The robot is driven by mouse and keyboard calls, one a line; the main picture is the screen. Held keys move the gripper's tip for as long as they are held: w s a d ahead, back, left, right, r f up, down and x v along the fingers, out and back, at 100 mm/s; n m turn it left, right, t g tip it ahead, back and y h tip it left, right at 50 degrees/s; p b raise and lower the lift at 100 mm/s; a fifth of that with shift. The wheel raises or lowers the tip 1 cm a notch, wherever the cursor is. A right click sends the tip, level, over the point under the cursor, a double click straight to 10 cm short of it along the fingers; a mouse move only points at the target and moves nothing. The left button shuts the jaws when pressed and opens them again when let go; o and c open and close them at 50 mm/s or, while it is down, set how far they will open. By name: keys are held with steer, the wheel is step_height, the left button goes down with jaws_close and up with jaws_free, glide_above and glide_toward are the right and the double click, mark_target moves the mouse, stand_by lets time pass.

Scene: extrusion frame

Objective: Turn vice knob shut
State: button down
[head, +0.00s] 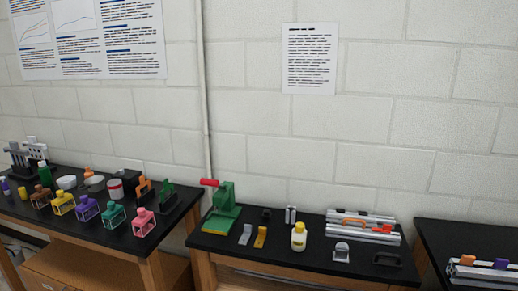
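No part is clearly recognisable as a vice knob at this size. A green upright device (224,207) with a red handle (209,183) at its upper left stands at the left of the middle table. Silver extrusion rails (362,232) lie at that table's back right, with an orange handle (352,221) and a small red part (382,228) on them. I cannot tell which of these, if any, is the vice. My gripper is not in view.
The black middle table (290,264) also holds a yellow-capped white bottle (298,237), a yellow bracket (261,237), grey brackets (245,235) and a dark block (386,260). The left table (108,237) is crowded with several coloured holders. The right table (440,235) carries another rail (485,272).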

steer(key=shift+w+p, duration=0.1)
steer(key=shift+p, duration=0.25)
stand_by(0.7)
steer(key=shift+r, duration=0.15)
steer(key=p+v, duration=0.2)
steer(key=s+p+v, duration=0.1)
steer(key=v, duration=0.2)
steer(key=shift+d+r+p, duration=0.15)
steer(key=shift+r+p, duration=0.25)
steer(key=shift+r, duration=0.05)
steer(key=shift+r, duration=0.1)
